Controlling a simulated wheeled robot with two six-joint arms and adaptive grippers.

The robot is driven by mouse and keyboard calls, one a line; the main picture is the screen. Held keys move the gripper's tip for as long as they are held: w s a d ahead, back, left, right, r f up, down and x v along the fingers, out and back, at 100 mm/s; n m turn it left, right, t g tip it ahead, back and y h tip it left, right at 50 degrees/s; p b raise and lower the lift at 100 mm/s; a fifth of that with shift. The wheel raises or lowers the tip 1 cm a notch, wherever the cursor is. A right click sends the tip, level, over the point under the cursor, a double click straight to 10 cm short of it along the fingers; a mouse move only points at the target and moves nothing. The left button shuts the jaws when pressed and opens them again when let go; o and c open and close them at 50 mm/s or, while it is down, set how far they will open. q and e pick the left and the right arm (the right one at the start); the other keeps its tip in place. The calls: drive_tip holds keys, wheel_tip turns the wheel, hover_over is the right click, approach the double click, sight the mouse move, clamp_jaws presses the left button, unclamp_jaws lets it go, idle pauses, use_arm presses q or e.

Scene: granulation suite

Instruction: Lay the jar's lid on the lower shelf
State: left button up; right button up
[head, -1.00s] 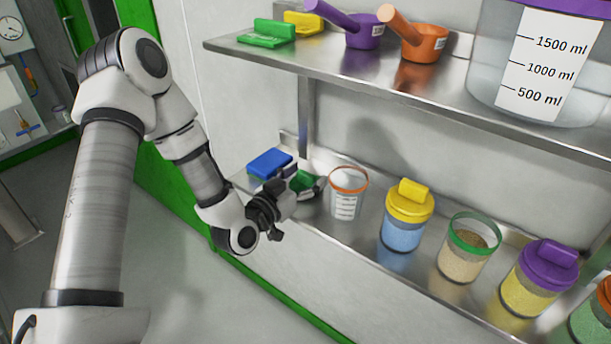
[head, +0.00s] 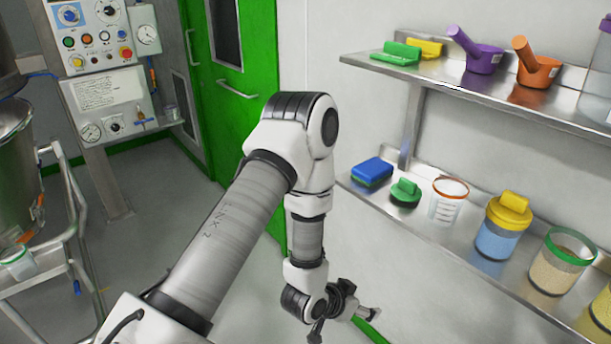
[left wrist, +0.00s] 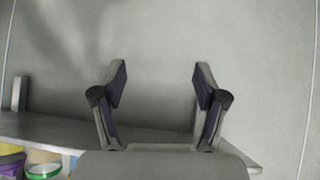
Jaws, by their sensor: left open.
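The green lid (head: 405,191) with its raised grip lies on the lower shelf (head: 425,222), between the blue block and the orange-rimmed container. A jar with a green rim (head: 562,262) stands open further right on the same shelf, with tan grain inside. My left gripper (head: 372,313) is out in front of the shelf, below and left of the lid, apart from it. In the left wrist view its two fingers (left wrist: 160,78) are spread with nothing between them. My right gripper is not in view.
A blue block (head: 372,173), an open orange-rimmed container (head: 447,202) and a yellow-lidded jar (head: 500,228) stand on the lower shelf. The upper shelf (head: 480,92) holds scoops above. A green door (head: 235,110) and a metal cart (head: 50,245) are at left.

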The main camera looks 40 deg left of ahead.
use_arm(q)
drive_tip(key=s+d+f+g, duration=0.1)
drive_tip(key=s+f+g, duration=0.3)
drive_tip(key=s, duration=0.7)
drive_tip(key=s+d+f+n+g+y, duration=0.1)
drive_tip(key=s+f+g, duration=0.4)
drive_tip(key=s+f, duration=0.3)
drive_tip(key=s, duration=0.4)
drive_tip(key=shift+s+d+y, duration=0.2)
drive_tip(key=shift+s+y, duration=0.1)
